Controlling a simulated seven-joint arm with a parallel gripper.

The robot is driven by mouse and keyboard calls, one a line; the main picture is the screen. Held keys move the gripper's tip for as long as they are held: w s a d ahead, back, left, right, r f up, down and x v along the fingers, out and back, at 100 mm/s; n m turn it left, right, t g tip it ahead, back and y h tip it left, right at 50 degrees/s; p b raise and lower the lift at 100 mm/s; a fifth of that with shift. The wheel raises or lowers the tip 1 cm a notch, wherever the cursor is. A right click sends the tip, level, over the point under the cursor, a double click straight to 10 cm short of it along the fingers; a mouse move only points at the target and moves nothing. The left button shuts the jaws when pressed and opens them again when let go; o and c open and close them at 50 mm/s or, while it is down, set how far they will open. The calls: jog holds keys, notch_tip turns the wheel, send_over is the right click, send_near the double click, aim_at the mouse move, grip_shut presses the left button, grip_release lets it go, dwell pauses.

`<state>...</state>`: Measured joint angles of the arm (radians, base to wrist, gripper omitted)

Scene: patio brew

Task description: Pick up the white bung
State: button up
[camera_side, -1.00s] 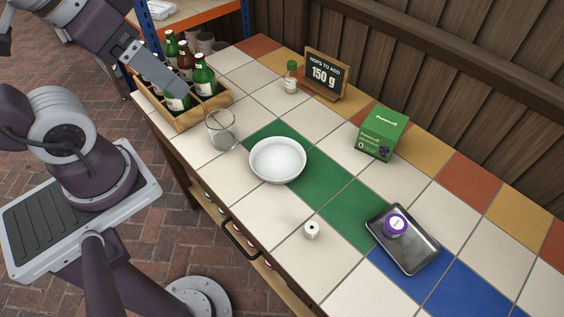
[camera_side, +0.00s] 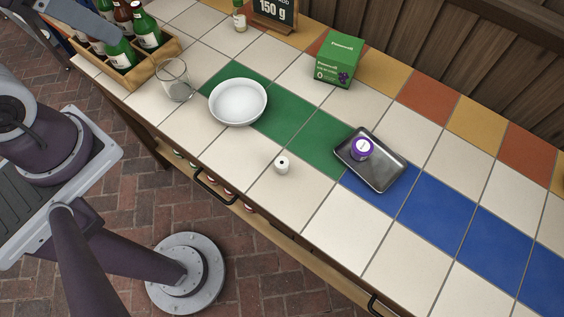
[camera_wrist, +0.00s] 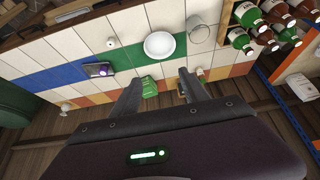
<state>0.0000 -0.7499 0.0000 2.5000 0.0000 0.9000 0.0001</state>
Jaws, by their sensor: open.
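The white bung (camera_side: 282,165) stands on a cream tile near the table's front edge, a dark hole in its top. In the wrist view it is a small white spot (camera_wrist: 111,42) left of the dish. My gripper (camera_wrist: 160,77) is open and empty, its two fingers apart, high above the table. In the side view only part of it shows at the top left, by the bottle crate, well away from the bung. Nothing covers the bung.
A white dish (camera_side: 238,103) and a glass (camera_side: 173,80) are left of the bung. A dark tray (camera_side: 378,178) with a purple-lidded jar (camera_side: 361,149) is at its right. A green box (camera_side: 338,61) stands behind, a bottle crate (camera_side: 105,68) at the far left. Tiles around the bung are clear.

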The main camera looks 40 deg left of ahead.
jog(key=n+g+h, duration=0.8)
jog(key=n+h, duration=0.4)
send_over(280, 162)
jog(key=w+a, duration=0.1)
jog(key=a, duration=0.5)
notch_tip(280, 162, down, 21)
jog(key=f+n, duration=0.2)
jog(key=f, duration=0.2)
jog(key=f+n+t+h, duration=0.1)
jog(key=f+n, duration=0.1)
jog(key=f, duration=0.3)
jog(key=f+n+t, duration=0.1)
jog(key=f+n, duration=0.1)
jog(key=f, duration=0.3)
jog(key=shift+s+h, duration=0.2)
jog(key=shift+h, duration=0.1)
jog(key=x, duration=0.6)
jog(key=shift+s+d, duration=0.15)
jog(key=shift+s, duration=0.05)
jog(key=shift+d+f, duration=0.1)
jog(key=shift+d, duration=0.15)
grip_shut()
